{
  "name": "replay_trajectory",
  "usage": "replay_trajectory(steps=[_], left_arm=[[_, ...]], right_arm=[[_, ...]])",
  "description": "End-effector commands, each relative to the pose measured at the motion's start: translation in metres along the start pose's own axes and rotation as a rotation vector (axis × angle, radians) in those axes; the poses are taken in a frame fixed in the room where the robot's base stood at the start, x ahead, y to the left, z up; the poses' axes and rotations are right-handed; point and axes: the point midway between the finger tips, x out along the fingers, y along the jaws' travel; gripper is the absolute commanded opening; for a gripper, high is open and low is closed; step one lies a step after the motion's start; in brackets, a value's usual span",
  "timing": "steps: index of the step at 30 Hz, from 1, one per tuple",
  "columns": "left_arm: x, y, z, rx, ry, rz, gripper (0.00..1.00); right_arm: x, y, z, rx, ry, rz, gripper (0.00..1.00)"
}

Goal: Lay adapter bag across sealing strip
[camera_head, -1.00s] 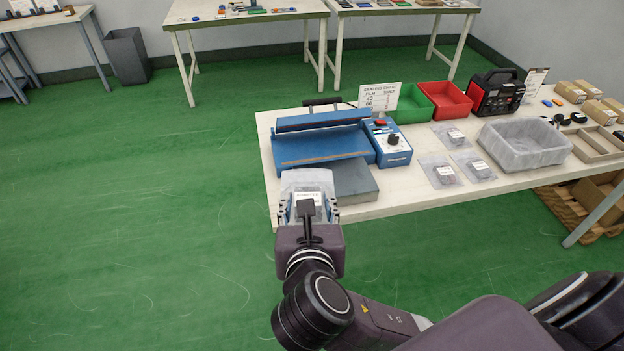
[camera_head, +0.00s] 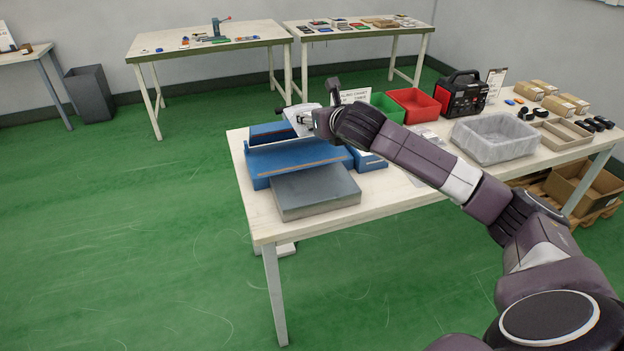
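The blue heat sealer (camera_head: 262,163) stands on the near left end of the white table. A thin brownish strip (camera_head: 310,166) runs along its blue top edge, with a grey platform (camera_head: 315,192) in front. My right gripper (camera_head: 308,119) is above the sealer's back right part, its arm reaching in from the right. It is shut on the clear adapter bag (camera_head: 297,117), which tilts over the sealer's raised rear part. The gripper hides part of the bag, and I cannot tell whether the bag touches the sealer. My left gripper is not in view.
The sealing chart (camera_head: 355,96), green bin (camera_head: 387,107), red bin (camera_head: 414,105) and black-red device (camera_head: 463,94) stand behind my arm. A lined grey crate (camera_head: 496,139) is to the right. My forearm crosses over the table and partly hides other bags.

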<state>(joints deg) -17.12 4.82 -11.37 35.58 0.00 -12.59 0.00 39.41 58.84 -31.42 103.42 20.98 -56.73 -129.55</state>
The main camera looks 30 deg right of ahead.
Motion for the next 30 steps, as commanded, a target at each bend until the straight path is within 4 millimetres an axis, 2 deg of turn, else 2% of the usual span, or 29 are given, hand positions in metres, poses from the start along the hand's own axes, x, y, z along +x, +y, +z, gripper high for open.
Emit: replay_trajectory(steps=[1, 12, 16, 23, 30], left_arm=[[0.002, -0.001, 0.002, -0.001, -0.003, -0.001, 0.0], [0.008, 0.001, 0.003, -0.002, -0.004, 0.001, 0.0], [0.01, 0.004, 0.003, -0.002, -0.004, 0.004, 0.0], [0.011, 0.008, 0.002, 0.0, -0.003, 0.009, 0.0], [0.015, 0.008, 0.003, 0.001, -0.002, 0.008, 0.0]], right_arm=[[0.005, 0.001, -0.015, 0.0, 0.009, 0.0, 0.18], [0.042, 0.001, -0.106, 0.0, 0.009, 0.001, 0.18], [0.05, 0.001, -0.127, 0.0, 0.007, 0.001, 0.18], [0.057, 0.001, -0.141, -0.001, 0.004, 0.001, 0.18], [0.07, 0.002, -0.174, 0.001, 0.006, 0.001, 0.18]])
